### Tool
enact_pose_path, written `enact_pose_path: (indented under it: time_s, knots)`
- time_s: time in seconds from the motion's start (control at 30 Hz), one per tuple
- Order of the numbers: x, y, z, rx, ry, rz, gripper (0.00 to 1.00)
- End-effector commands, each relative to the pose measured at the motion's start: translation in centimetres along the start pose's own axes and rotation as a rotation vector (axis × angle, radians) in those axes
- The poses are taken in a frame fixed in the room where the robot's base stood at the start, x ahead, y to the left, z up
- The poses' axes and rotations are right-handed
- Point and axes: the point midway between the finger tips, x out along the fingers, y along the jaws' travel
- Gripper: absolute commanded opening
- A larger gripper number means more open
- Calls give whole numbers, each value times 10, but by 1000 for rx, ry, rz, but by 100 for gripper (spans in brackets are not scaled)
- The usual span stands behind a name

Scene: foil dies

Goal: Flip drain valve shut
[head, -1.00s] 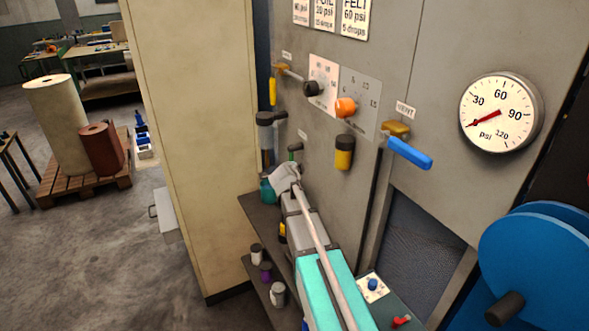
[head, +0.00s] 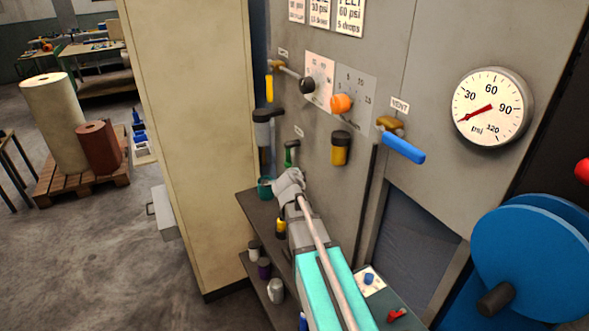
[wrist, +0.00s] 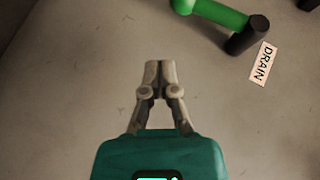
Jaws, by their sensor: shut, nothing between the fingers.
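The drain valve has a green handle (wrist: 222,13) on a dark fitting, with a DRAIN label (wrist: 262,63) beside it in the wrist view. In the head view the green handle (head: 288,157) hangs down from its dark fitting on the grey panel, just above my gripper (head: 290,176). In the wrist view my gripper (wrist: 160,68) is shut and empty, with its fingertips together over bare panel. The handle lies beyond the fingertips, up and to the right, apart from them.
A blue-handled valve (head: 403,150) under a VENT label, a yellow-handled valve (head: 269,89), an orange knob (head: 341,103) and a pressure gauge (head: 492,107) are on the panel. Shelves (head: 262,213) with small containers stand below left. A teal cup (head: 265,187) sits beside my gripper.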

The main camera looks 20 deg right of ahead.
Motion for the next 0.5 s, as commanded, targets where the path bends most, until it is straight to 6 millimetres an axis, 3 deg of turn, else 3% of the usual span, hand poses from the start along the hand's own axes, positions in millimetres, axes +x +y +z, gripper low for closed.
enact_pose_path:
  time_s: [0.03,0.2,0.5]
  knots:
    - [-13,6,0,-1,-1,0,0]
    - [-38,17,2,-1,-1,-1,0]
    - [-63,28,4,0,-1,0,0]
